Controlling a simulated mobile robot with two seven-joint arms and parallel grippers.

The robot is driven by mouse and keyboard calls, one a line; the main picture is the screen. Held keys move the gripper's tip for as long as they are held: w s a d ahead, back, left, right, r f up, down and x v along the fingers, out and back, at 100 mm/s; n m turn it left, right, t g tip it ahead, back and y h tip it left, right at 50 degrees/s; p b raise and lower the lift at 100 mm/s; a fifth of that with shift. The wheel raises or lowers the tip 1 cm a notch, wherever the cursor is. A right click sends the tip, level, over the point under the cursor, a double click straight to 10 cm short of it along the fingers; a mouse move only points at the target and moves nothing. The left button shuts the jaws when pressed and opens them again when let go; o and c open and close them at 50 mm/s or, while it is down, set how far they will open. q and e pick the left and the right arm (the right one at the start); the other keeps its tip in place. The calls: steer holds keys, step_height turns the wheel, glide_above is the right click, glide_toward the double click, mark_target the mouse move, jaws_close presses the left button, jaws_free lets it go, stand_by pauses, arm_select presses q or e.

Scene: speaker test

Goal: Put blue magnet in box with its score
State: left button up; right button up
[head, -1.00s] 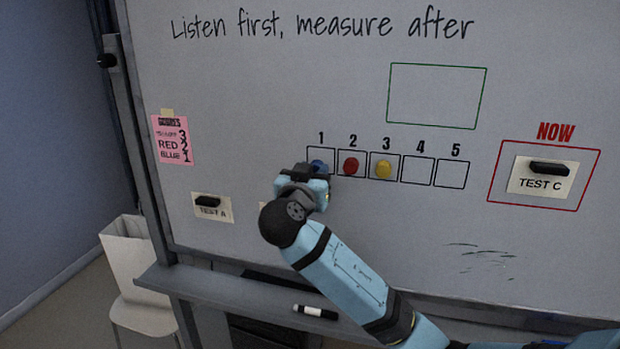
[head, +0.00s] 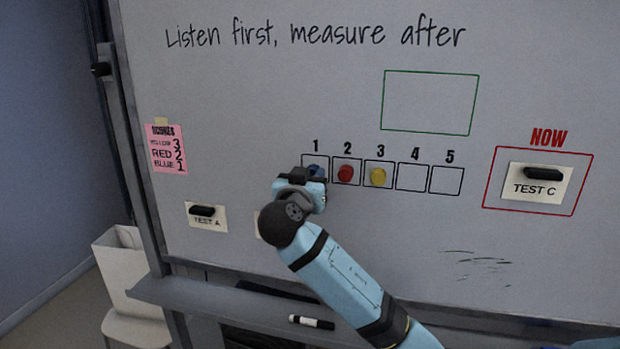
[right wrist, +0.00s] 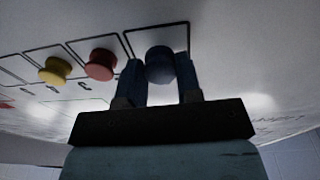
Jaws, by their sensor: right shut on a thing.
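The blue magnet (head: 315,171) is at box 1 (head: 309,156) on the whiteboard, partly hidden by my right gripper (head: 312,175). In the right wrist view the blue magnet (right wrist: 160,65) is between the two fingers of my right gripper (right wrist: 160,80), which is shut on it. The red magnet (head: 345,173) is in box 2 and the yellow magnet (head: 378,177) is in box 3. Boxes 4 (head: 411,188) and 5 are empty. The pink score note (head: 166,148) lists yellow 3, red 2, blue 1. My left gripper is not in view.
A TEST A card (head: 207,222) hangs at lower left, and a TEST C card (head: 535,190) is inside the red NOW frame. The green frame (head: 430,74) is empty. A marker (head: 312,322) lies on the tray (head: 200,298). A white bin (head: 128,268) stands at left.

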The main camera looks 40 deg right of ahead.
steer(key=shift+w+d+r, duration=0.1)
steer(key=shift+w+d, duration=0.25)
steer(key=shift+d, duration=0.05)
stand_by(0.8)
steer(key=o, duration=0.9)
steer(key=shift+d, duration=0.1)
steer(key=shift+w, duration=0.1)
steer(key=o, duration=0.4)
